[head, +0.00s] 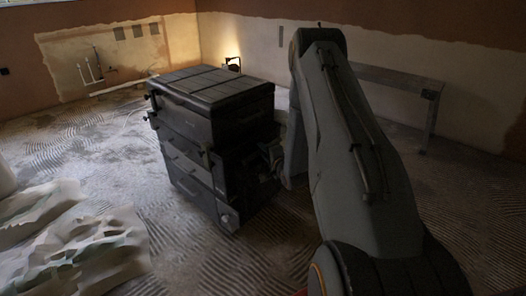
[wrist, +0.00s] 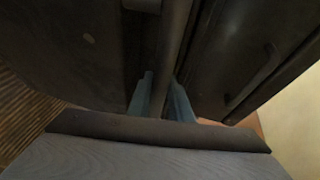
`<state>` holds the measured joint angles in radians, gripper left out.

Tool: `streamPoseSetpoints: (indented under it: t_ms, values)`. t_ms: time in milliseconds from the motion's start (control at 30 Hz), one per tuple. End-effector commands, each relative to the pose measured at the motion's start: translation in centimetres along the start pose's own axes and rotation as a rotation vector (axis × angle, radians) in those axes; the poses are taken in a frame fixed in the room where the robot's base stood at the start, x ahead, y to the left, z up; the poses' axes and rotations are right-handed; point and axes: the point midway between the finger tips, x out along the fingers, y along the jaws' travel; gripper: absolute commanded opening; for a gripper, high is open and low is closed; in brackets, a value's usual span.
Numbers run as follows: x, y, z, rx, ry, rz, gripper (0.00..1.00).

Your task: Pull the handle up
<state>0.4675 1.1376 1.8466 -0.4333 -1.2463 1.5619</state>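A dark stacked tool box (head: 215,120) with a ribbed lid and several drawer-like sections stands on the floor. My gripper reaches its right side, where my arm and the box's shadow partly hide the contact area. In the wrist view, my gripper (wrist: 161,100) has its two blue fingers on either side of a dark upright bar (wrist: 172,45), which looks like the handle. The bar fills most of the gap between the fingers. I cannot tell whether they press on it.
Crumpled pale sheeting (head: 85,245) lies on the floor at left. A grey bench (head: 395,82) stands along the back right wall. A small lit lamp (head: 233,62) is behind the box. The floor left of the box is largely clear.

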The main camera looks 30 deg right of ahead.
Motion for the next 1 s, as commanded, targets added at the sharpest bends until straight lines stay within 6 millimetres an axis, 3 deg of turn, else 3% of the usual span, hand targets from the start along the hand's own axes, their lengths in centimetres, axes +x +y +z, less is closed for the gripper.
streamPoseSetpoints:
  t_ms: [267, 467, 667, 1000]
  values:
    - [-0.1, -0.1, 0.0, 0.0, 0.0, 0.0, 0.0]
    - [-0.4, -1.8, -0.1, 0.0, 0.0, -0.001, 0.0]
    - [-1.2, -5.9, -0.5, 0.0, 0.0, -0.003, 0.0]
    - [-2.9, -15.2, -1.2, -0.001, 0.001, -0.004, 0.0]
